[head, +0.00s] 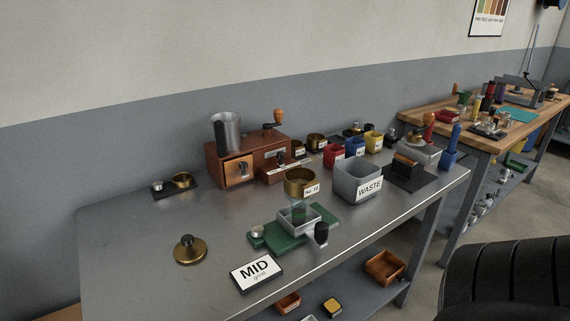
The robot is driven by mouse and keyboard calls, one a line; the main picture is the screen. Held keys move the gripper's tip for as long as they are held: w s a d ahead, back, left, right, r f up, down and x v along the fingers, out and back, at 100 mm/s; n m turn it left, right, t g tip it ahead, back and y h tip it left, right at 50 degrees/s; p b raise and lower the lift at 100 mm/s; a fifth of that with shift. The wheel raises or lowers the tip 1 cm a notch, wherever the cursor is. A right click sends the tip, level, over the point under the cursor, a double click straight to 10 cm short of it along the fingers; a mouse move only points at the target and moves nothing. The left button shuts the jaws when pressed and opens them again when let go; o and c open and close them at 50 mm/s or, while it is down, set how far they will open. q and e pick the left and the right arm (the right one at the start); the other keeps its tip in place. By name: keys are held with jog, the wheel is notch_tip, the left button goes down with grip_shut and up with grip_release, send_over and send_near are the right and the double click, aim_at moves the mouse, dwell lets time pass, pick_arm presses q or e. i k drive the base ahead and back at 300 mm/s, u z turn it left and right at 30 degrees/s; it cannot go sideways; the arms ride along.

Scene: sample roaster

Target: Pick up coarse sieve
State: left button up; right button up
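A brass sieve ring (300,182) with a white label that seems to read "No. 10" sits above a clear cup (299,213) on a green base (271,238) near the middle of the metal bench. Two smaller brass rings with labels, one (298,151) and another (317,142), stand at the back beside the wooden grinder. Their labels are too small to read, so I cannot tell which ring is the coarse sieve. Neither of my grippers shows in the head view.
A grey WASTE bin (345,181) stands just right of the ring. A MID sign (257,272) and a brass weight-like piece (190,249) lie in front. The grinder (235,164) and coloured cups (354,152) fill the back. The left front bench top (125,245) is clear.

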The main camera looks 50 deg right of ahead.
aim_at(298, 182)
jog(key=z, duration=1.55)
